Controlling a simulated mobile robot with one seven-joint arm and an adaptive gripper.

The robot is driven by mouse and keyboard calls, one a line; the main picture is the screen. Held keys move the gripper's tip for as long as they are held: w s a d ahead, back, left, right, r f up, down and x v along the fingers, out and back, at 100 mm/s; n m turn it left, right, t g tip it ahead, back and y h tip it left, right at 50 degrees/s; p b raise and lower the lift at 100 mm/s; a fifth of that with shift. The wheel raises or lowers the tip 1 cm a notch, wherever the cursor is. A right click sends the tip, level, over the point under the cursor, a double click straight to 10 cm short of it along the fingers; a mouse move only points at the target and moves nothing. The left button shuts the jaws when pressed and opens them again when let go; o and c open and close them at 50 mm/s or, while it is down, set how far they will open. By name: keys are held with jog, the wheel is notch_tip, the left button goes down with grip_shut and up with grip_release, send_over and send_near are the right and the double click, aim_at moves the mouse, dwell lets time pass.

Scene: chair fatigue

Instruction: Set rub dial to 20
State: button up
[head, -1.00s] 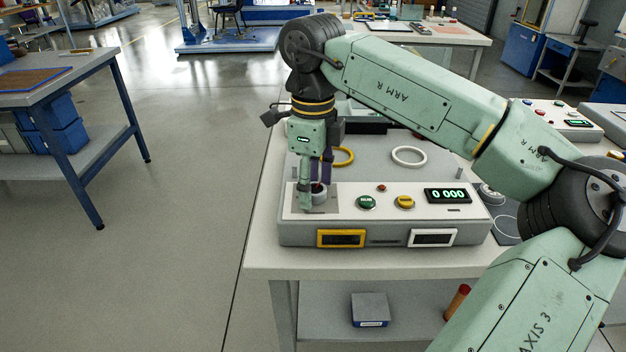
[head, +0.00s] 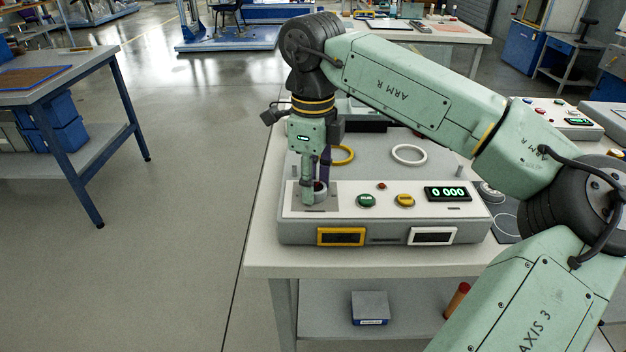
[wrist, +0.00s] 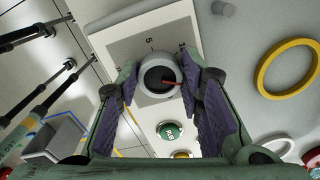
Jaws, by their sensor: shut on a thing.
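The rub dial is a round grey-white knob (head: 321,193) with a dark top, at the left end of the white panel on the grey machine. In the wrist view the dial (wrist: 149,89) has a red pointer (wrist: 172,82) pointing right. Scale marks show on the grey plate beyond it, one reading 5; others are partly hidden. My gripper (head: 315,191) points down over the dial, and its purple-padded fingers (wrist: 160,80) are shut on its sides. The display (head: 447,194) reads 0 000.
A green button (head: 366,201), a yellow button (head: 404,201) and a small red button (head: 381,186) sit right of the dial. A yellow ring (head: 343,155) and a white ring (head: 408,154) lie behind the panel on the machine top.

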jog(key=shift+m, duration=0.3)
jog(key=m+b, duration=0.2)
jog(key=shift+w+m, duration=0.1)
jog(key=shift+m, duration=0.3)
jog(key=m+b, duration=0.1)
jog(key=m, duration=0.1)
jog(key=shift+m, duration=0.4)
jog(key=m+b, duration=0.1)
jog(key=m, duration=0.4)
jog(key=shift+d+m, duration=0.1)
jog(key=shift+m, duration=0.2)
jog(key=o, duration=1.2)
jog(key=shift+c, duration=0.2)
